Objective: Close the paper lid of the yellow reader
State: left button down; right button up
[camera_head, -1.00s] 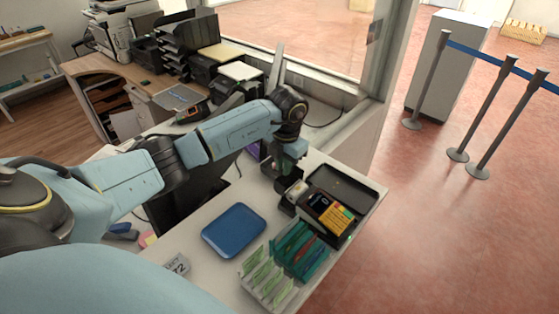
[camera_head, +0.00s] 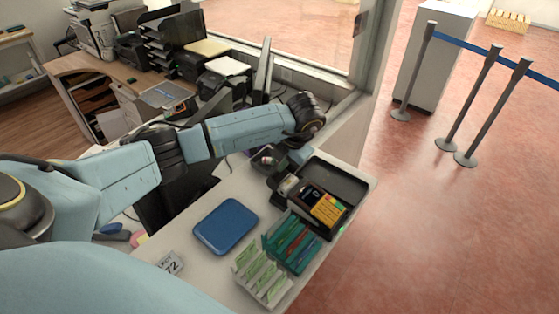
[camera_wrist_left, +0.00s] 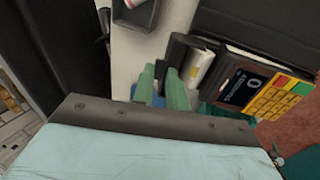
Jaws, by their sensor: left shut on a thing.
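The reader has a yellow keypad (camera_head: 326,209) and a dark screen; it lies on the counter in front of a black tray. At its left end, its white paper roll (camera_head: 288,186) shows. In the left wrist view the paper roll (camera_wrist_left: 200,69) is bare, with the dark paper lid (camera_wrist_left: 174,48) standing open beside it. My left gripper (camera_wrist_left: 161,88) has its green fingers at the lid, shut with the lid's edge apparently between them; the exact contact is partly hidden. In the head view the left gripper (camera_head: 292,164) is above the reader's paper end. My right gripper is not in view.
The black tray (camera_head: 352,184) sits behind the reader at the counter's edge. A blue tray (camera_head: 226,226) lies to the left. A teal rack (camera_head: 291,245) and a white rack of green slips (camera_head: 262,275) stand in front.

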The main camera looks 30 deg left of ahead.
pick_arm(q)
jog(key=c, duration=1.5)
grip_release()
jog(key=shift+o, duration=0.2)
jog(key=shift+r, duration=0.1)
jog(key=v, duration=1.3)
jog(key=shift+r, duration=0.15)
